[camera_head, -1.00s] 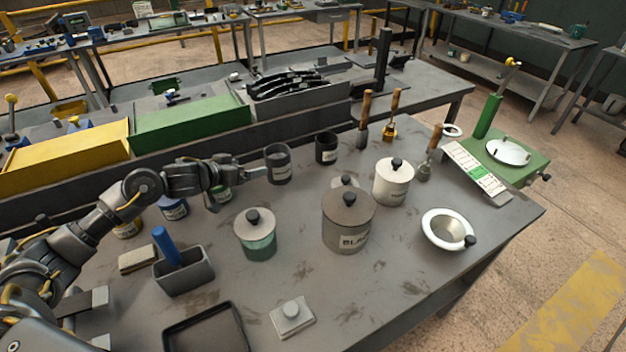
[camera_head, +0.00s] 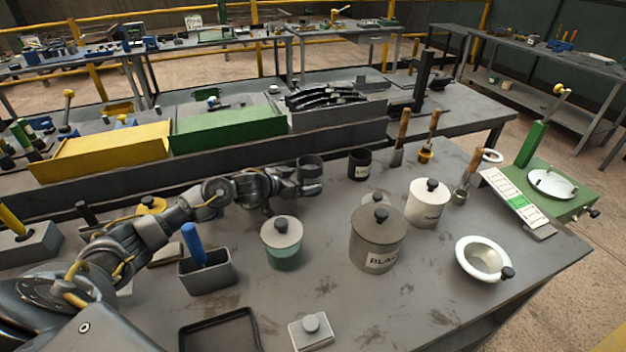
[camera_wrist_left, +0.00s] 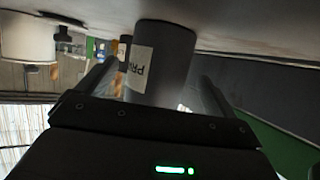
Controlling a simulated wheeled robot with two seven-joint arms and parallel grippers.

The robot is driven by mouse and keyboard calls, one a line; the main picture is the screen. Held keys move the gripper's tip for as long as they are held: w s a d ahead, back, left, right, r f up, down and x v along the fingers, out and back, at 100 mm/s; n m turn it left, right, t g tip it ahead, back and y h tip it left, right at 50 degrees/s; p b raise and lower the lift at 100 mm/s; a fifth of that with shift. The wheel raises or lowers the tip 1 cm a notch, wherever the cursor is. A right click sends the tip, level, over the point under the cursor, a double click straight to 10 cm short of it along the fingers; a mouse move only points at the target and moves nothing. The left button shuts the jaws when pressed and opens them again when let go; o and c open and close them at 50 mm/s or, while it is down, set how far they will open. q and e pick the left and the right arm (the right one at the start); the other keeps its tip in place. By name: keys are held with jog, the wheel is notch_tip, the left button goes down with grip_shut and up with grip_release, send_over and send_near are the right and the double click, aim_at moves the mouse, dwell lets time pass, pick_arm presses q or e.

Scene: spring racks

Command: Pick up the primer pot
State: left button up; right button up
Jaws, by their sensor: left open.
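The primer pot (camera_head: 310,165) is a dark grey cylinder standing at the back of the workbench (camera_head: 330,310). My left gripper (camera_head: 312,188) reaches it from the left and hides its lower part. In the left wrist view the pot (camera_wrist_left: 168,62) stands between the two fingers of my left gripper (camera_wrist_left: 160,85), with a white label starting "PRI" on its side. The fingers are open on either side of it; I cannot tell whether either touches it. My right gripper is out of view.
A black pot (camera_head: 359,164) stands just right. In front are a green lidded pot (camera_head: 282,243), a large grey lidded pot (camera_head: 377,238) and a white lidded pot (camera_head: 427,203). Behind runs a raised ledge with a green bin (camera_head: 230,130) and a yellow bin (camera_head: 100,155).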

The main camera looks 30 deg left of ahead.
aim_at(302, 179)
pick_arm(q)
jog(key=x, duration=0.3)
jog(key=shift+w+d, duration=0.2)
jog(key=shift+w, duration=0.15)
jog(key=shift+s, duration=0.1)
jog(key=shift+a, duration=0.1)
jog(key=shift+c, duration=1)
jog(key=c, duration=1.2)
jog(key=shift+r, duration=0.1)
jog(key=shift+c, duration=0.2)
